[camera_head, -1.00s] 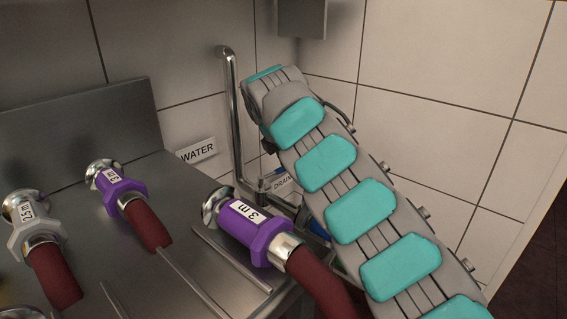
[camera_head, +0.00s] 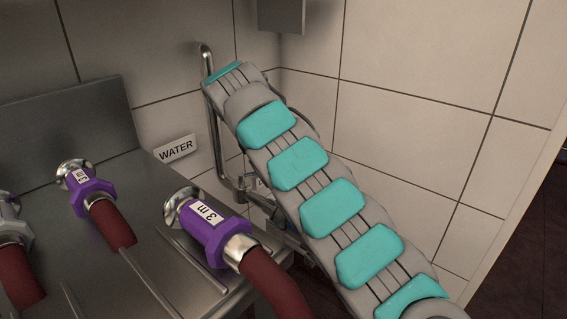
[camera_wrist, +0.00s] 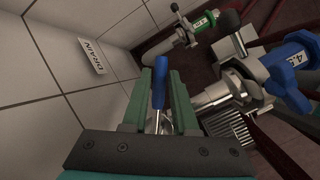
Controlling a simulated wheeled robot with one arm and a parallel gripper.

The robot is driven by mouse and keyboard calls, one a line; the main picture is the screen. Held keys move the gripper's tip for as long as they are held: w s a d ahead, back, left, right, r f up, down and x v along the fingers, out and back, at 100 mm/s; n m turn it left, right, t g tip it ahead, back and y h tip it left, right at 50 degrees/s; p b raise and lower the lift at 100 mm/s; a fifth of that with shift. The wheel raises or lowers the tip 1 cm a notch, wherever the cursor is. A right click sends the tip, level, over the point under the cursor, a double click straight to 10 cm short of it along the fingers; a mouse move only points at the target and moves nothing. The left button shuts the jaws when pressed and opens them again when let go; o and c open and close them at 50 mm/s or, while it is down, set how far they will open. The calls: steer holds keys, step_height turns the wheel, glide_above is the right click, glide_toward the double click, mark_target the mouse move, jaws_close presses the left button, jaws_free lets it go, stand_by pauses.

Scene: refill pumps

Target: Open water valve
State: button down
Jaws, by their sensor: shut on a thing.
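In the wrist view my gripper (camera_wrist: 161,88) has its two green fingers on either side of a blue lever handle (camera_wrist: 159,80) and is shut on it. The lever's metal lower part shows between the fingers. In the head view my arm, with its turquoise pads, covers my gripper and the handle. A WATER sign (camera_head: 176,149) is on the wall at the left of a bent chrome pipe (camera_head: 213,125). A DRAIN sign (camera_wrist: 92,57) is on the tiled wall in the wrist view.
Purple couplings (camera_head: 212,230) (camera_head: 88,190) with dark red hoses stand on the steel counter (camera_head: 150,185), beside a grey one (camera_head: 14,228). In the wrist view a blue coupling (camera_wrist: 285,75) is close at the right of my gripper, and a green one (camera_wrist: 203,22) is beyond.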

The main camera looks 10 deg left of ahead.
steer(key=shift+s+d+m, duration=0.1)
steer(key=shift+s+m, duration=0.1)
steer(key=shift+m, duration=0.1)
stand_by(0.4)
steer(key=c, duration=0.7)
jaws_free()
steer(key=shift+w, duration=0.15)
